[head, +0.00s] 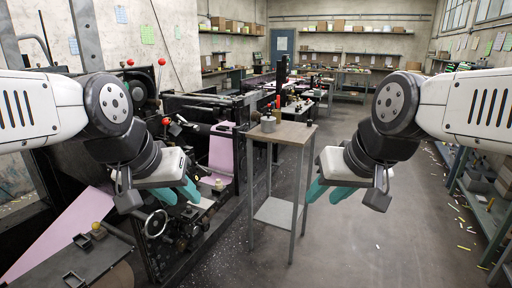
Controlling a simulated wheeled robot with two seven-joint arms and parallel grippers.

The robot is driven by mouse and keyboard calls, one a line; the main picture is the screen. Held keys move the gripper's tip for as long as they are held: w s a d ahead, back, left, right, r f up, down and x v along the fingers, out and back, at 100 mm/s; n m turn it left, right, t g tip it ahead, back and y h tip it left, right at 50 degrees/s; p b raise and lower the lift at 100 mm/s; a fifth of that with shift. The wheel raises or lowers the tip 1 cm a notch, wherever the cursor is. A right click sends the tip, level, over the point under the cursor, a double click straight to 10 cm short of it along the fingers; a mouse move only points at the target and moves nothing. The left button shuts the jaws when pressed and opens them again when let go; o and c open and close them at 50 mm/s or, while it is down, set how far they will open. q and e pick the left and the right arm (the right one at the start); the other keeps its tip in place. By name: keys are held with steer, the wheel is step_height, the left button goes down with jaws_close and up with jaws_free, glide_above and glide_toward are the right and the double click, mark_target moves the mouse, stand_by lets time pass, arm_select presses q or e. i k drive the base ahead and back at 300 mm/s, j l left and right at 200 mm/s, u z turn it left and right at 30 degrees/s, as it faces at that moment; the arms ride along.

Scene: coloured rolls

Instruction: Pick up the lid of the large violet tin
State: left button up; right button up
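I cannot make out a large violet tin or its lid in the head view. A small grey canister with a knob on top (268,124) stands upright on the small stand (290,135) ahead; its colour does not look violet. My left gripper (182,194) hangs to the left of the stand, in front of the dark machine, with its teal fingers apart and nothing seen between them. My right gripper (328,192) is just to the right of the stand, its teal fingers also apart and empty. Both are below the stand's top in the picture.
A dark machine (190,140) with pink sheets (222,150) fills the left side. The stand has thin legs and a low shelf (278,213). Green shelving (485,200) lines the right wall. Floor to the right of the stand is mostly clear, with small scraps near the shelving.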

mark_target(268, 117)
steer(key=i+u, duration=0.1)
steer(key=i, duration=0.7)
steer(key=i+l, duration=0.15)
steer(key=i, duration=0.65)
steer(key=i+l+u, duration=0.15)
steer(key=i, duration=0.7)
